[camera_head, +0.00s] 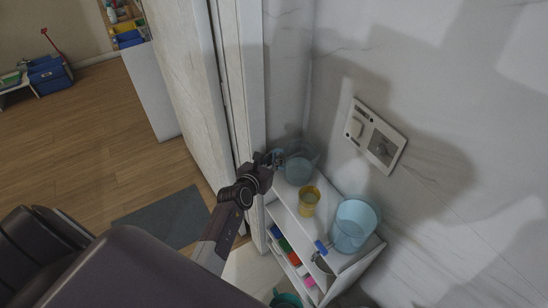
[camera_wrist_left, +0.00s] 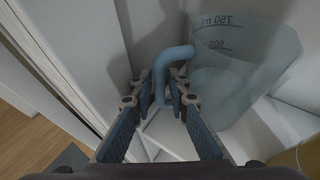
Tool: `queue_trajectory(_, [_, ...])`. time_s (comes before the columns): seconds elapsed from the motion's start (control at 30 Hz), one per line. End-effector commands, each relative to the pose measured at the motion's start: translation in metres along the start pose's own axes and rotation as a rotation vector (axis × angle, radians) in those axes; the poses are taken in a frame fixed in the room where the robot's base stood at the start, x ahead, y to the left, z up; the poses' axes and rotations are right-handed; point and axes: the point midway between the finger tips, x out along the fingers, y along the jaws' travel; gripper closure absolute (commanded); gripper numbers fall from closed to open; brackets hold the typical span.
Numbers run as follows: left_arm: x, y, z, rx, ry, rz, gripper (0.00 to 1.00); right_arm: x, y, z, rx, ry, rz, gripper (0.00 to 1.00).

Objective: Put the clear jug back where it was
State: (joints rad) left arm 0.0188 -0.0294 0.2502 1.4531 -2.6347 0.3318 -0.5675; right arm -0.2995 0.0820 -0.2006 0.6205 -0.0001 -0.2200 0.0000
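The clear jug (camera_head: 299,166) is a bluish see-through measuring jug at the far end of the white shelf unit's top, near the wall corner. In the left wrist view the jug (camera_wrist_left: 235,75) shows its 750 ml and 500 marks, and its curved handle comes down between my fingers. My left gripper (camera_head: 270,160) is at the handle; in the wrist view its fingertips (camera_wrist_left: 160,92) sit close on both sides and look shut on it. I cannot tell whether the jug's base touches the shelf top. My right gripper is not in view.
On the white shelf unit (camera_head: 334,259) stand a yellow cup (camera_head: 309,198) beside the jug and a larger blue container (camera_head: 354,222) nearer me. Colourful items fill the lower shelf. A wall socket plate (camera_head: 375,137) is at right; a tall white panel (camera_head: 190,80) is left.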

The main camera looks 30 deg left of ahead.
Motion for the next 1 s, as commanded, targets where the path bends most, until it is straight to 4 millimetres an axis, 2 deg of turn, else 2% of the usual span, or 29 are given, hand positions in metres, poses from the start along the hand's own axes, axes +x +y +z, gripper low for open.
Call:
queue_trajectory(0.27, [-0.002,0.0,0.005,0.0,-0.002,0.0,0.84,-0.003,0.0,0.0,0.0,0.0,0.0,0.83])
queue_trajectory(0.37, [-0.009,0.0,0.003,-0.002,-0.001,0.0,0.84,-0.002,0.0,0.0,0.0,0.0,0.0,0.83])
queue_trajectory(0.8, [-0.087,0.0,0.001,-0.002,0.0,0.0,0.84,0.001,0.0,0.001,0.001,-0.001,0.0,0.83])
queue_trajectory(1.0, [-0.113,0.0,0.002,-0.002,0.0,0.0,0.84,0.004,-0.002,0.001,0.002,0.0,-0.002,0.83])
